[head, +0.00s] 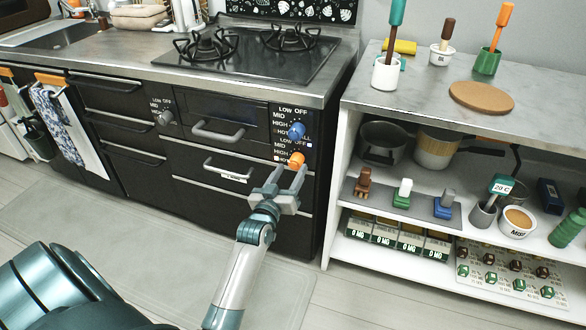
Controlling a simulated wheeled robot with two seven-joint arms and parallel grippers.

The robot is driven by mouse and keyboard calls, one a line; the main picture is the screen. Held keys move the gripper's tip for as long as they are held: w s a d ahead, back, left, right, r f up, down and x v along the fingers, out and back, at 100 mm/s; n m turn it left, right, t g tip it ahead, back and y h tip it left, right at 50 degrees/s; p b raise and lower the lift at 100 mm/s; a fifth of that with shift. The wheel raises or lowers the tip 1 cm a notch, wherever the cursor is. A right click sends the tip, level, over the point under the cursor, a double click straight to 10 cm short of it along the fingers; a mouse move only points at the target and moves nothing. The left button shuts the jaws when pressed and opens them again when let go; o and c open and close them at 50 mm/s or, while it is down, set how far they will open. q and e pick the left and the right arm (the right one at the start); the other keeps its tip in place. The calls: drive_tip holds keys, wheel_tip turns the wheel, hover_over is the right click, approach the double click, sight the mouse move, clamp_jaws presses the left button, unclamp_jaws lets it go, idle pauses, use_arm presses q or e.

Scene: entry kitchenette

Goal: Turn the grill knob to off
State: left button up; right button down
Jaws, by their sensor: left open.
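The stove front carries an orange knob (297,159) low on its right panel and a blue knob (296,131) just above it. A grey knob (165,117) sits on the left panel. The labels around them read LOW, OFF, MID and HIGH. Which one is the grill knob I cannot read. My left gripper (288,174) is open, its fingers pointing up at the orange knob from just below. Whether a finger touches the knob I cannot tell. The knobs' exact pointer positions are too small to tell. My right gripper is not in view.
Bar handles (218,132) stick out from the oven and drawer fronts left of the knobs. A cooktop (262,62) with black burner grates is above. An open shelf unit (345,190) with pots and bottles stands close on the right.

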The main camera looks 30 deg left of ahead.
sight(296, 161)
use_arm(q)
drive_tip(key=shift+x, duration=1.4)
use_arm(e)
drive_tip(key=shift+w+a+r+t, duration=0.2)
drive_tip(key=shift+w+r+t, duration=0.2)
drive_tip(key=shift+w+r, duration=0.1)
use_arm(q)
drive_tip(key=c, duration=1)
drive_tip(key=shift+c, duration=0.2)
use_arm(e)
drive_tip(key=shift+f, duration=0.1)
